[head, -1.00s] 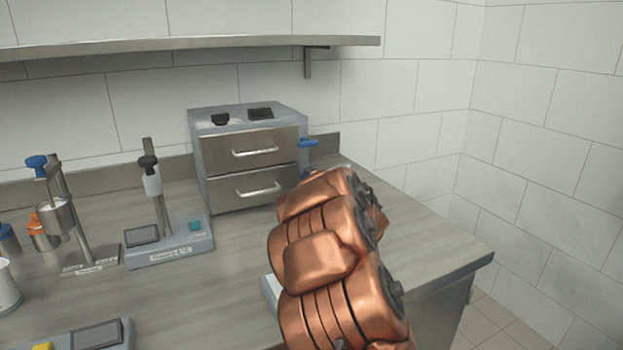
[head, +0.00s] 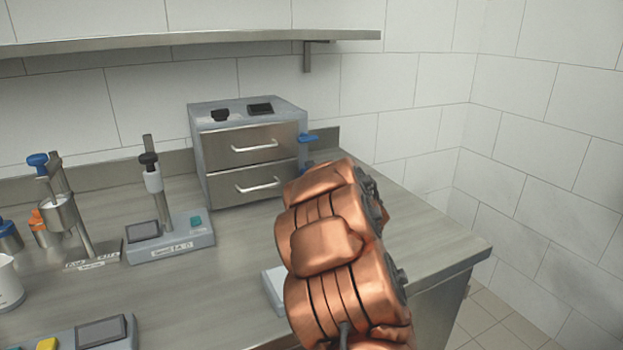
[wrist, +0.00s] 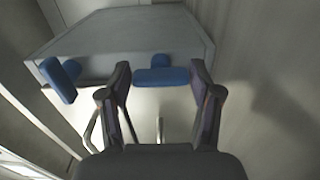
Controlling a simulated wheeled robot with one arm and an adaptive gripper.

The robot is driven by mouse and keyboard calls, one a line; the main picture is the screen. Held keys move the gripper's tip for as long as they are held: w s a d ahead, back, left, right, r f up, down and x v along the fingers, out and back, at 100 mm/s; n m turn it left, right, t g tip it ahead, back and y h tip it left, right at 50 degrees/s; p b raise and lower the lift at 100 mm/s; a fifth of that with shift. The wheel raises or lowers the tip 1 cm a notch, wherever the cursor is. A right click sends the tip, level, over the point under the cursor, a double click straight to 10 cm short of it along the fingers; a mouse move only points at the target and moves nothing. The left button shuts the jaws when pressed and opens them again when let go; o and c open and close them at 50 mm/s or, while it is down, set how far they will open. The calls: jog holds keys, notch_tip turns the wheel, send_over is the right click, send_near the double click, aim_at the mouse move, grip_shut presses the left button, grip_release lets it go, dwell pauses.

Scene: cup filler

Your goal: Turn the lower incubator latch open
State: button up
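The incubator (head: 200,150) is a grey box with two steel-fronted drawers at the back of the counter. The upper blue latch (head: 308,138) sticks out from its right side. The lower latch is mostly hidden behind my copper-coloured arm in the head view. In the wrist view two blue latches show: one at the left (wrist: 62,80), outside my fingers, and the lower latch (wrist: 160,76), lying across the gap between the fingertips. My gripper (wrist: 160,82) is open, with a finger at each end of that latch. I cannot tell whether either finger touches it.
Drawer handles (head: 255,146) stick out from the incubator front. A small stand device (head: 170,235) and a metal cup on a stand (head: 60,213) are to the left. A wall shelf (head: 190,42) runs above. The counter right of the incubator is clear.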

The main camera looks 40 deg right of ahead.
jog(key=o, duration=0.3)
jog(key=v, duration=1.2)
jog(key=shift+a, duration=0.1)
dwell(0.3)
